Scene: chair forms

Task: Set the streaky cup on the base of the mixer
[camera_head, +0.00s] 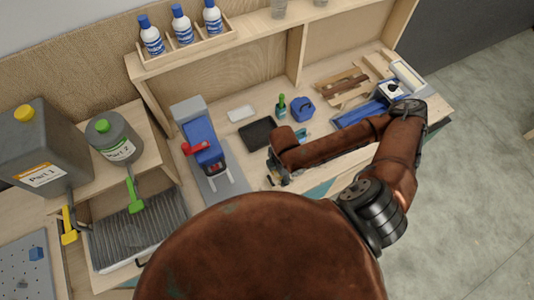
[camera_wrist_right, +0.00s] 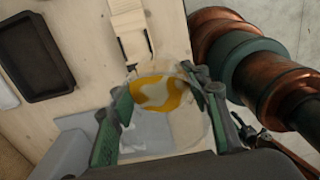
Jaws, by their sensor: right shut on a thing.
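The streaky cup (camera_wrist_right: 160,95) is see-through, with yellow and white streaks inside. In the right wrist view it sits between the green-padded fingers of my right gripper (camera_wrist_right: 163,118), which is shut on it. In the head view my right gripper (camera_head: 275,178) is at the end of the brown arm, over the bench, to the right of the mixer; the cup cannot be made out there. The mixer (camera_head: 203,140) is blue and grey with a red handle, and its grey base (camera_head: 218,185) extends toward the front. My left gripper is not in view.
A black tray (camera_head: 257,133) lies between the mixer and my right arm; it also shows in the right wrist view (camera_wrist_right: 35,50). A blue container (camera_head: 302,109) and small green bottle (camera_head: 281,107) stand behind. Two jugs (camera_head: 45,150) (camera_head: 114,138) stand left, above a ridged tray (camera_head: 135,235).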

